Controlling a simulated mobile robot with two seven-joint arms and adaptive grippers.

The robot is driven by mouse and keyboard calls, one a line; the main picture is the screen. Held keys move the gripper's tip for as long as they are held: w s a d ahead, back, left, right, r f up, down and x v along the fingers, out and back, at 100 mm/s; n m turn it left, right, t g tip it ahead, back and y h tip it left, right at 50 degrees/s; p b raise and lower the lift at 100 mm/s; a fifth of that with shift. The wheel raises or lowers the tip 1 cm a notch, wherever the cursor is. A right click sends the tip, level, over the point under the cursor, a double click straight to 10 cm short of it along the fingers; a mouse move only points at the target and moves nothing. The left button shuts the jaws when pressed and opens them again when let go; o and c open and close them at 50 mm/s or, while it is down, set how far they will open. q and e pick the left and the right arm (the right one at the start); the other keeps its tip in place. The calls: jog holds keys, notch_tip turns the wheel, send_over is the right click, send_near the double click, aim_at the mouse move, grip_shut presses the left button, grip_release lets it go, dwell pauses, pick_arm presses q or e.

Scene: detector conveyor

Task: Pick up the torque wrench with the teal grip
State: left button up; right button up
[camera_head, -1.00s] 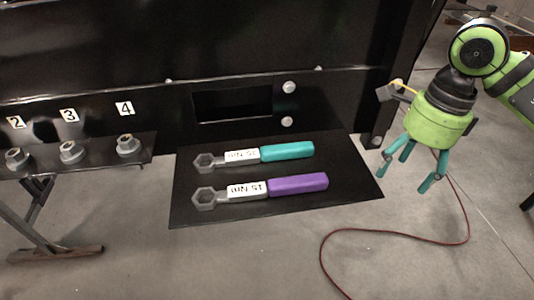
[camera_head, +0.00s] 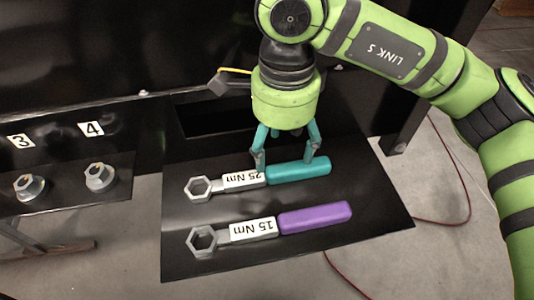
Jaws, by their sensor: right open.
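The torque wrench with the teal grip (camera_head: 300,173) lies flat on a black shelf (camera_head: 375,215). Its grey ring head points left, and its white label reads 25 Nm. My right gripper (camera_head: 284,163) is open above this wrench, fingers pointing down, one finger near the label end and one near the middle of the teal grip. I cannot tell whether the fingertips touch it. A second wrench with a purple grip (camera_head: 315,217), labelled 15 Nm, lies nearer on the same shelf. My left gripper is not in view.
A black panel rises behind the shelf. A red cable (camera_head: 445,220) runs over the floor at the right.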

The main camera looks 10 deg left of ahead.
aim_at(283, 172)
jog(key=f+p, duration=0.1)
jog(key=f, duration=0.1)
jog(key=f+p, duration=0.1)
jog(key=shift+s+d+f+p, duration=0.3)
jog(key=shift+s+p, duration=0.05)
jog(key=shift+s, duration=0.05)
jog(key=shift+w+f, duration=0.2)
jog(key=shift+f, duration=1.2)
jog(key=c, duration=1.1)
grip_shut()
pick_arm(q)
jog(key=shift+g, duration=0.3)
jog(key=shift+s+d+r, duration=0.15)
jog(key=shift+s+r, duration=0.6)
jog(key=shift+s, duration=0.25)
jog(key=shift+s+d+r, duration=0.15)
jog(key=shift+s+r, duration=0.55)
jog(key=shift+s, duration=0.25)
pick_arm(e)
jog(key=shift+r, duration=0.1)
